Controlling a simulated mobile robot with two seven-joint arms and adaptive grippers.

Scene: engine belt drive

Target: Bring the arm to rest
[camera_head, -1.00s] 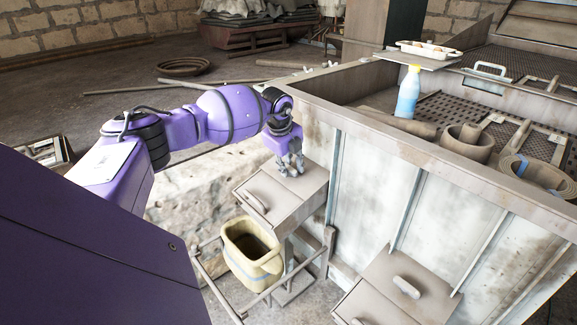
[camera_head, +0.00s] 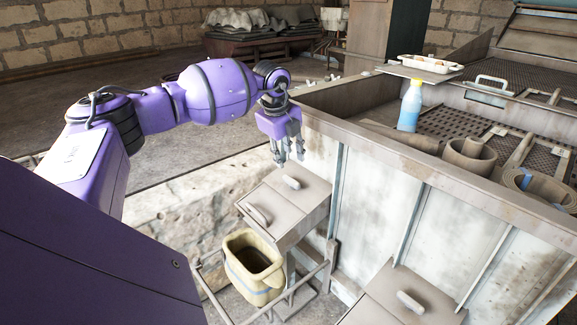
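My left arm reaches in from the left of the head view. Its purple gripper (camera_head: 289,150) hangs with the fingers pointing down, above and apart from a grey lidded box (camera_head: 285,205). The fingers look spread with a gap between them, and nothing shows in the gap. One handle (camera_head: 291,182) on the box is just below the fingertips. Another handle (camera_head: 258,214) is at its left front. My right gripper is not in view.
A large rusty-rimmed bin (camera_head: 400,150) stands right of the gripper. On it are a blue bottle (camera_head: 410,107), a tray (camera_head: 424,64) and a rolled strap (camera_head: 538,186). A yellow bucket (camera_head: 253,265) sits below the box. The floor behind the arm is open.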

